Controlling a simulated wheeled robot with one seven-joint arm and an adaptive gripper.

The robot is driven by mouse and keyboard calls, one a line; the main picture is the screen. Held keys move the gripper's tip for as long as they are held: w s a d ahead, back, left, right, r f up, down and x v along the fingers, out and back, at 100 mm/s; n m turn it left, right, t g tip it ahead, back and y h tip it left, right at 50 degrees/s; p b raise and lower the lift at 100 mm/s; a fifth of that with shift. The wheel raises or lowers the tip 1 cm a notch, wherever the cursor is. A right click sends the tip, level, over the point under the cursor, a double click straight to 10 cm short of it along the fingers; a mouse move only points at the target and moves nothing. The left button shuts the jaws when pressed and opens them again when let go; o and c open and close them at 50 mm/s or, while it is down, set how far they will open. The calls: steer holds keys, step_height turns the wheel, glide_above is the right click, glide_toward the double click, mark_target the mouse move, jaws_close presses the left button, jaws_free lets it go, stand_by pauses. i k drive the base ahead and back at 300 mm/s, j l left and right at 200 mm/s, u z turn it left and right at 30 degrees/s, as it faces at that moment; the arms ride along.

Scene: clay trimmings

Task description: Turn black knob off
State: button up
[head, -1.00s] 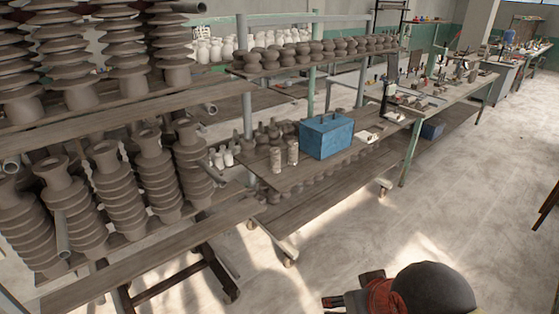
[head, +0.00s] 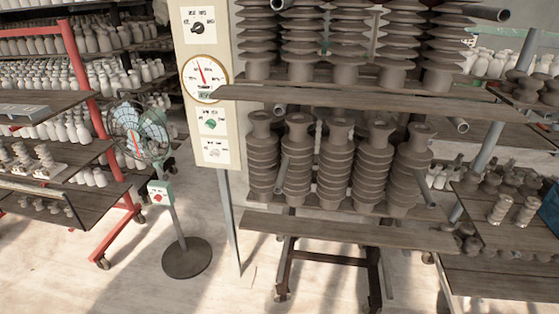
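A black knob (head: 198,28) sits on a white plate near the top of a tall cream control panel (head: 232,150), left of centre in the head view. Its pointer is tilted, but the labels are too small to read. Below it on the panel are a round white gauge (head: 204,77) with a red needle, a green knob (head: 210,124) and another small dark knob (head: 212,152). My gripper is not in the head view.
A standing fan (head: 140,130) on a round dark base (head: 187,258) stands left of the panel. A rack of ribbed clay insulators (head: 340,165) stands close on the right, its shelf edge near the gauge. Red-framed shelves (head: 85,90) are at left. Pale floor is clear in front.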

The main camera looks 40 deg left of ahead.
mark_target(198, 28)
steer(key=j+u, duration=0.15)
steer(key=u, duration=1.85)
steer(key=i+j, duration=0.3)
steer(key=i, duration=0.2)
steer(key=i+j+u, duration=0.1)
steer(key=i+j, duration=0.2)
steer(key=i, duration=0.2)
